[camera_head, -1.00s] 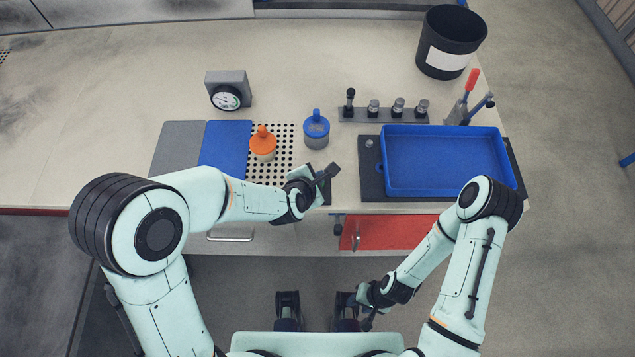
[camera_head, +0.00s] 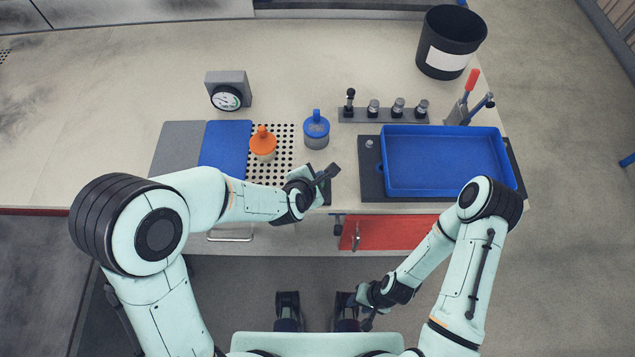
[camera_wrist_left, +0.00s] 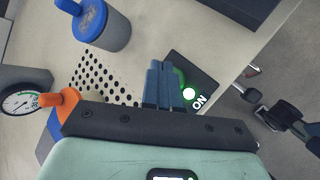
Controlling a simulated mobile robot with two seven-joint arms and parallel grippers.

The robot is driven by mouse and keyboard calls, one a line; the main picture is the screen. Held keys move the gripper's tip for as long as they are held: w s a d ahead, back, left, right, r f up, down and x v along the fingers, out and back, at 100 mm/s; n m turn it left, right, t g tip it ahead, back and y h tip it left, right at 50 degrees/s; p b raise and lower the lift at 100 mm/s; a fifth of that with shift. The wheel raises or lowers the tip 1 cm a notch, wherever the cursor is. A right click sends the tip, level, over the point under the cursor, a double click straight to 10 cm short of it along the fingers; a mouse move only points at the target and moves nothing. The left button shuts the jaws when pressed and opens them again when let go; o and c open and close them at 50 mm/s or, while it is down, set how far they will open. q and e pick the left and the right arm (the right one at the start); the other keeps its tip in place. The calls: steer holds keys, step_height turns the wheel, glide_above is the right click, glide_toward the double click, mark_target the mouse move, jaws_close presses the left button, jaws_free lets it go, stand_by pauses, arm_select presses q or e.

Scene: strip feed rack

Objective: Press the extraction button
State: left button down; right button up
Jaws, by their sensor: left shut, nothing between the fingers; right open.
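A dark control plate (camera_wrist_left: 204,76) marked ON shows in the left wrist view, with a bright white round light (camera_wrist_left: 188,93) on it. A green round part (camera_wrist_left: 180,76), seemingly the button, is mostly hidden behind my left fingers. My left gripper (camera_wrist_left: 160,78) is shut and empty, its fingertips over or at the green part; I cannot tell whether they touch. In the head view my left gripper (camera_head: 326,174) is at the bench's front edge and covers most of the plate. My right gripper (camera_head: 363,312) is open and low in front of the bench.
A blue-lidded jar (camera_head: 316,130) and an orange-topped jar (camera_head: 263,144) stand behind my left gripper, near a perforated area. A blue tray (camera_head: 445,160) lies to the right. A dial gauge (camera_head: 228,92), a row of knobs (camera_head: 384,113) and a black bin (camera_head: 451,42) stand farther back.

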stand_by(0.5)
arm_select(q)
steer(key=shift+f+b, duration=0.45)
steer(key=shift+b, duration=0.15)
arm_select(e)
steer(key=shift+s+f, duration=0.2)
steer(key=shift+f, duration=0.4)
arm_select(q)
steer(key=shift+f+b, duration=0.55)
steer(key=shift+b, duration=0.05)
arm_select(e)
steer(key=shift+s+f, duration=0.1)
steer(key=shift+f, duration=0.45)
arm_select(q)
steer(key=shift+r, duration=0.15)
arm_select(e)
steer(key=shift+r, duration=0.1)
arm_select(q)
steer(key=shift+r+p, duration=0.8)
steer(key=shift+r, duration=0.05)
arm_select(e)
steer(key=shift+w+r, duration=0.2)
steer(key=shift+r, duration=0.45)
